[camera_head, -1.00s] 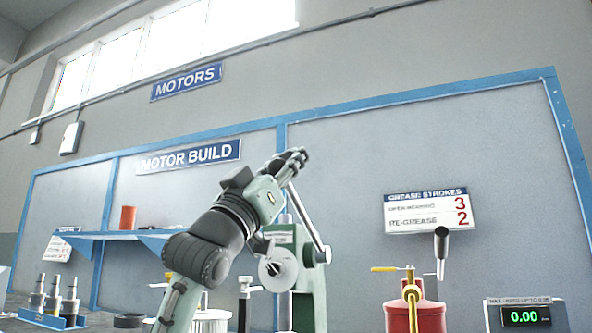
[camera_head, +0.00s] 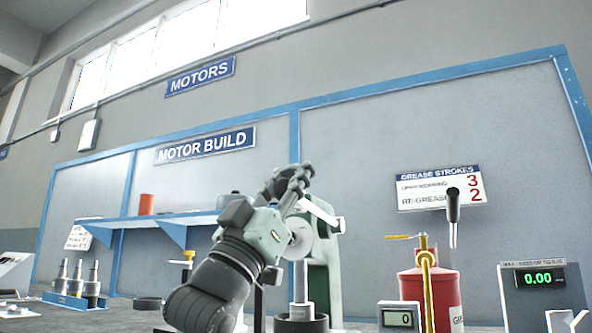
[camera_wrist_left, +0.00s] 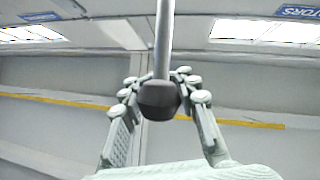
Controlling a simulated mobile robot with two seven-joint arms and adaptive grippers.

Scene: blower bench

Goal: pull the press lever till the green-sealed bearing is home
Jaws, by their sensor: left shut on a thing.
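The green arbor press (camera_head: 325,262) stands at the middle of the bench. It has a pale round disc (camera_head: 300,240) and a steel ram (camera_head: 300,282) that comes down to a dark round part (camera_head: 301,324) at the lower picture edge. My left gripper (camera_head: 292,178) is shut on the black knob of the press lever (camera_head: 322,212), which slants down to the right to the press. The left wrist view shows the knob (camera_wrist_left: 158,100) between the fingers and the lever shaft (camera_wrist_left: 164,40). I cannot make out the green-sealed bearing.
A red grease pot (camera_head: 435,290) with a yellow fitting and upright black handle stands right of the press. A display stand (camera_head: 545,290) reads 0.00, and a small counter (camera_head: 398,317) reads 0. A blue shelf (camera_head: 150,222) and steel posts (camera_head: 77,280) are at left.

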